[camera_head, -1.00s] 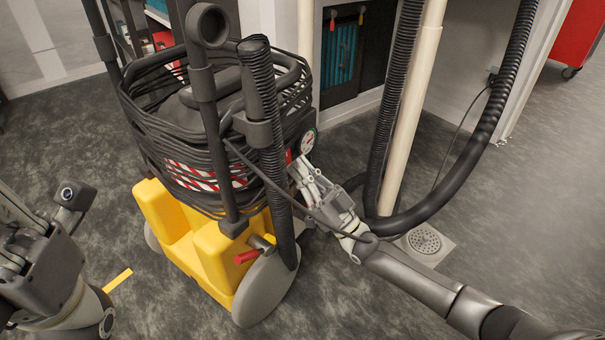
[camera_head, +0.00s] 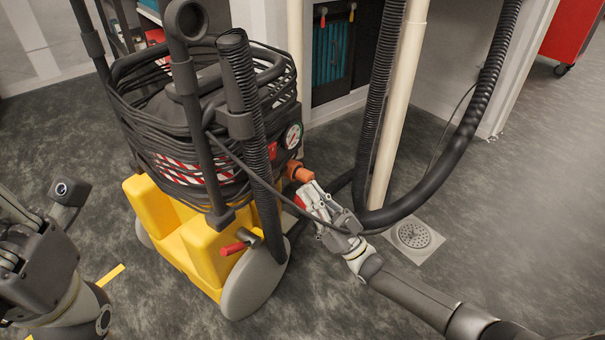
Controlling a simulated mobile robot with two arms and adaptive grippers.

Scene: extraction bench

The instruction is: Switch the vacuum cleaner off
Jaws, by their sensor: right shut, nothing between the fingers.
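The vacuum cleaner (camera_head: 190,237) stands upright left of centre, with a yellow wheeled base and a dark body wrapped in black cable. A round white gauge (camera_head: 292,136) is on its right side, with a small red part (camera_head: 272,149) beside it. I cannot tell whether that part is the switch or how it is set. My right gripper (camera_head: 303,191) is shut and empty, just below an orange fitting (camera_head: 300,173) on the cleaner's side; I cannot tell whether they touch. My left gripper (camera_head: 14,207) is partly in view at the left edge, apart from the cleaner; its fingers are unclear.
A thick black hose (camera_head: 440,185) and a cream pipe (camera_head: 400,110) stand right of the cleaner. A thin dark cable crosses in front of my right gripper. A floor drain (camera_head: 413,235) lies behind my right forearm. The floor at the right is clear.

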